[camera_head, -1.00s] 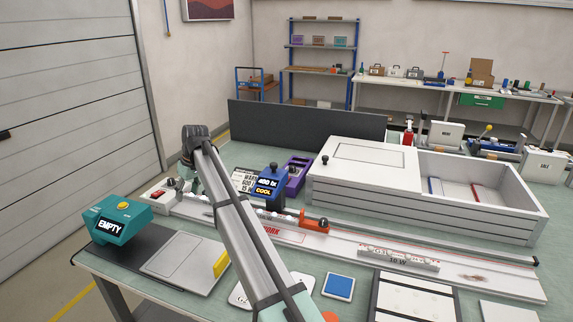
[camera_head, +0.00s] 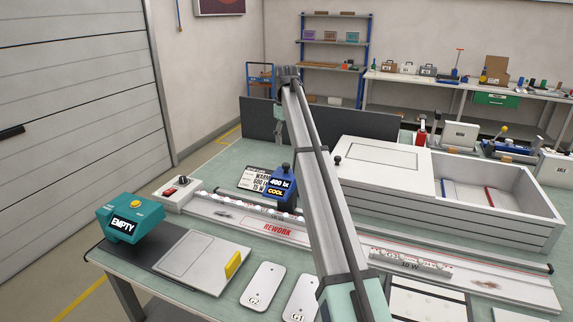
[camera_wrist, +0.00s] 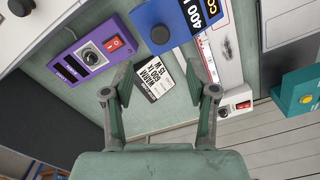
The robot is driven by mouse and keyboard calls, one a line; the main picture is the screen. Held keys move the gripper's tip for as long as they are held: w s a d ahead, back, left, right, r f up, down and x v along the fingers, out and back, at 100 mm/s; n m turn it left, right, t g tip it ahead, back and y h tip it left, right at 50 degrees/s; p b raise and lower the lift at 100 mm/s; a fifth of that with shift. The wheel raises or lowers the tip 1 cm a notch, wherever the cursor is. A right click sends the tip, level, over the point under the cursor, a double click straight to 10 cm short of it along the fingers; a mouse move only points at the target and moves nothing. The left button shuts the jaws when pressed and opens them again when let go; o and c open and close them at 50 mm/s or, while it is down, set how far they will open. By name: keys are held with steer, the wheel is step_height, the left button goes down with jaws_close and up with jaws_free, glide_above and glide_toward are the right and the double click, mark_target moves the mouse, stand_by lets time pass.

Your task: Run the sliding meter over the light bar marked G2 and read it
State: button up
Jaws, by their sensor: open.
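The blue sliding meter (camera_head: 281,186) reads 400 lx, COOL, and stands over the rail (camera_head: 216,225) at the back left of the table. It also shows at the top of the wrist view (camera_wrist: 182,22). A lit light bar (camera_head: 236,207) lies along the rail beside it; I cannot read its label. In the head view my arm hides part of the rail.
A specification card (camera_wrist: 155,80) lies under my fingers. A purple switch box (camera_wrist: 92,55) sits beside it. A white switch box (camera_head: 177,195) is at the rail's left end. Plates G2 (camera_head: 262,287) and G1 (camera_head: 300,298) lie in front. A teal EMPTY device (camera_head: 130,218) stands left.

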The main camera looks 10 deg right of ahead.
mark_target(286, 164)
step_height(286, 164, down, 12)
steer(key=p, duration=0.2)
steer(key=shift+r+p, duration=0.1)
steer(key=shift+p, duration=0.25)
steer(key=shift+c, duration=0.3)
jaws_close()
